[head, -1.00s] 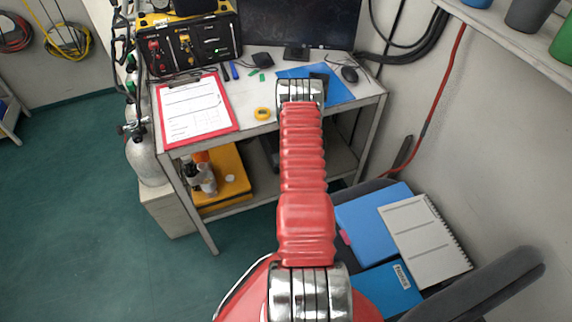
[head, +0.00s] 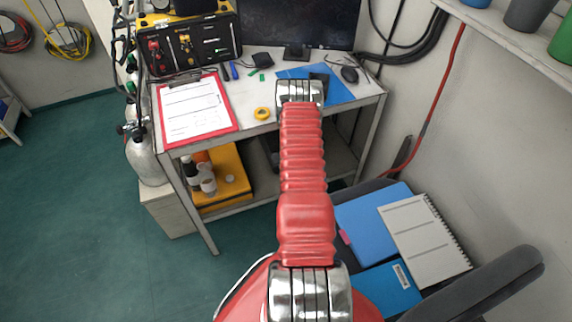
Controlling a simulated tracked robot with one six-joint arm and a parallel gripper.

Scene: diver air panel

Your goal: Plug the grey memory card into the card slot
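My red arm reaches up the middle of the head view to a silver joint over the front of the desk (head: 353,104). My gripper is hidden behind that joint, so its fingers and anything in them do not show. I cannot pick out the grey memory card or the card slot. A black-and-yellow air panel case (head: 190,45) with gauges and knobs stands at the back left of the desk. A small dark shape (head: 319,79) shows just behind the joint, over a blue sheet (head: 340,92); I cannot tell what it is.
A red clipboard (head: 235,127), yellow tape roll (head: 262,114), small green pieces (head: 253,74), mouse (head: 349,75) and monitor (head: 300,24) are on the desk. A gas cylinder (head: 147,160) stands at the left. A chair with blue folders (head: 372,218) and a notebook (head: 425,240) is at the right.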

